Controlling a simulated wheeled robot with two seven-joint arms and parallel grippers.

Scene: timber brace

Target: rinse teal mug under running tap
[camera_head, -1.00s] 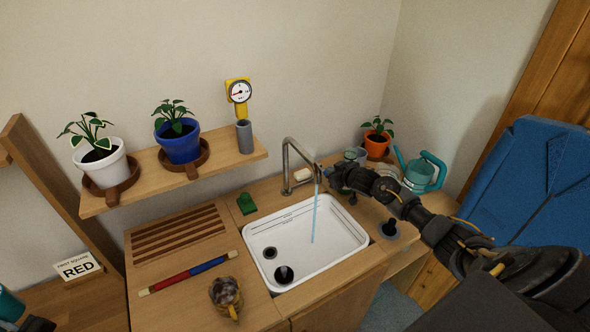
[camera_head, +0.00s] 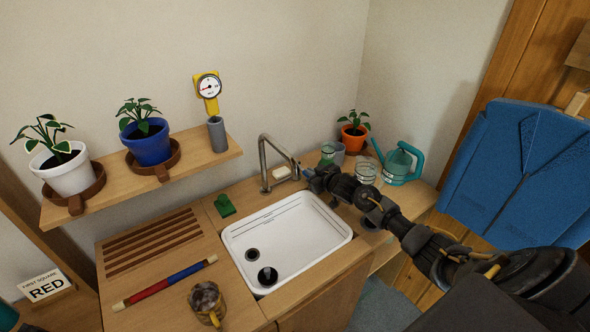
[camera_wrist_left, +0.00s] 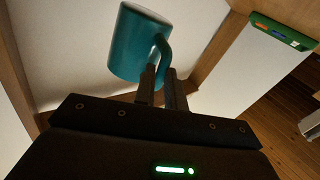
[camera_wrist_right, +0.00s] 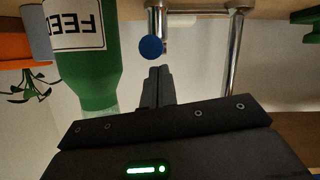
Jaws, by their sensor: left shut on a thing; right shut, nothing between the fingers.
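The teal mug (camera_wrist_left: 140,45) hangs in my left gripper (camera_wrist_left: 160,75), which is shut on its handle; the mug also shows, partly cut off, at the lower left edge of the head view (camera_head: 6,316). The chrome tap (camera_head: 264,165) stands behind the white sink (camera_head: 290,238), and no water stream shows below its spout. My right gripper (camera_head: 310,176) is shut and empty beside the tap. In the right wrist view its fingertips (camera_wrist_right: 158,72) are just short of a blue round knob (camera_wrist_right: 151,47); I cannot tell if they touch.
A green bottle labelled FEED (camera_wrist_right: 88,55) stands close beside my right gripper. A teal watering can (camera_head: 398,166), a glass jar (camera_head: 367,173) and an orange plant pot (camera_head: 354,137) are at the right.

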